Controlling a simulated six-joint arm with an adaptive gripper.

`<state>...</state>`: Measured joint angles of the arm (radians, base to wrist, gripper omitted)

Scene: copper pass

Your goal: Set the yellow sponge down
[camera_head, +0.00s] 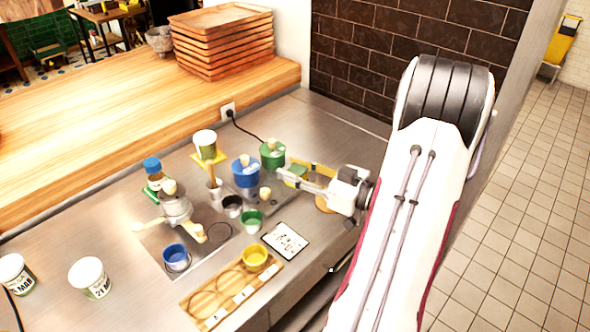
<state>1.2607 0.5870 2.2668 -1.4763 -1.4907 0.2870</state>
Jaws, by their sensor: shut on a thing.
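My gripper (292,178) reaches in from the right, low over the steel counter (336,132). It is shut on the yellow sponge (297,169), which shows as a small yellow and green block between the fingers. The fingers hide part of the sponge. The sponge is just right of the green lidded pot (277,161); I cannot tell whether it touches the pot or the counter.
A blue pot (245,179), small cups and a white scale-like card (285,241) stand near the gripper. A wooden rack (213,308) holds a yellow cup (255,257). An orange-brown round thing (325,205) lies under the gripper. Stacked trays (221,48) stand on the wooden ledge.

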